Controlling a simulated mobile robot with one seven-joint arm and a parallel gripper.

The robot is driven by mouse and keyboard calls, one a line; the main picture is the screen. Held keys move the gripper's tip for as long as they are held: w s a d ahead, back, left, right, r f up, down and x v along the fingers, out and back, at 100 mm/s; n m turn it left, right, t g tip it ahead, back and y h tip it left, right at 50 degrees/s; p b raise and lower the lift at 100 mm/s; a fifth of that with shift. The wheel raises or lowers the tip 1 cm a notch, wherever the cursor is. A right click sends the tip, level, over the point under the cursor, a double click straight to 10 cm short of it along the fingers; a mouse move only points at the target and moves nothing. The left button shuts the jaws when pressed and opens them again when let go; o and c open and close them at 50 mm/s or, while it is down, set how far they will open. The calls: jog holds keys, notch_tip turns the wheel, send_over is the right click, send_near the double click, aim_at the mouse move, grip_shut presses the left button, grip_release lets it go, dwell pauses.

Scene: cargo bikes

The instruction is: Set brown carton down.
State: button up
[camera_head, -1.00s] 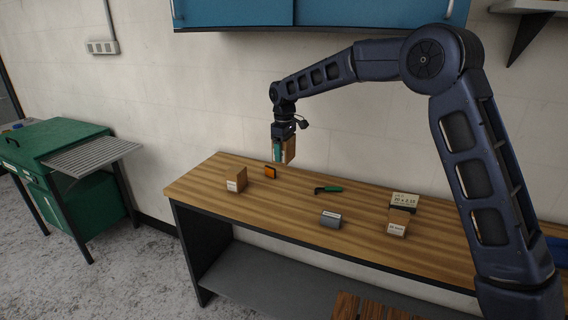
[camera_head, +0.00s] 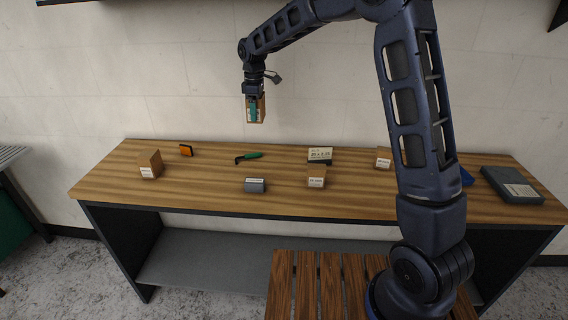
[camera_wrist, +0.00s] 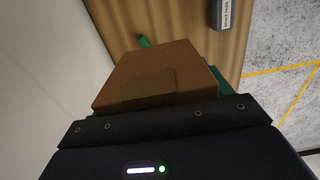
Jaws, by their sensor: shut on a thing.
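The brown carton (camera_head: 261,103) is held up in the air above the back part of the wooden workbench (camera_head: 215,172). My gripper (camera_head: 254,113) points down and is shut on it, with green finger parts along its sides. In the wrist view the carton (camera_wrist: 165,72) fills the middle, its brown top face towards the camera. In the head view a clear gap shows between the carton and the bench top. Its underside is hidden.
On the bench lie another brown carton (camera_head: 150,165), an orange item (camera_head: 186,150), a green-handled tool (camera_head: 250,156), a grey labelled block (camera_head: 255,185), several more boxes and a dark flat case (camera_head: 511,184). A slatted wooden surface (camera_head: 305,285) stands in front.

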jog(key=w+d, duration=0.2)
jog(key=d, duration=0.8)
notch_tip(320, 180, down, 20)
jog(key=shift+d+f, duration=0.1)
jog(key=o, duration=1.1)
jog(key=shift+f, duration=0.15)
jog(key=shift+o, duration=0.2)
